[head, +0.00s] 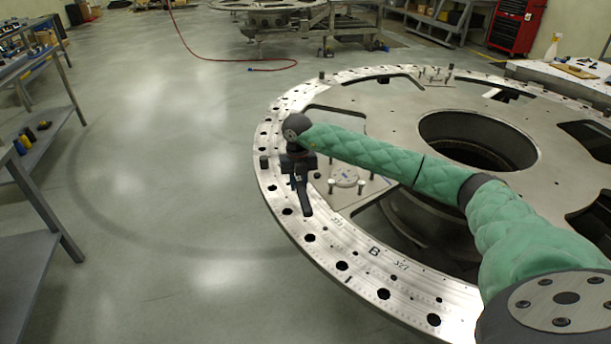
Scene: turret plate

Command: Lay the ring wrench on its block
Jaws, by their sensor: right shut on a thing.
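My right gripper (299,180) is over the left part of the turret plate's rim (352,258), pointing down at the end of the green-sleeved arm. It is shut on a dark, narrow thing that reaches down toward the rim. I take this to be the ring wrench (306,203), but its ring end cannot be made out. Whether it touches the plate is unclear. My left gripper is not in view.
A round light disc (344,176) with short posts around it sits on the plate right of the gripper. The plate has a large central hole (476,140) and several cut-outs. Shelving (40,170) stands at the left. The floor between is clear, with a red hose (225,59) farther back.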

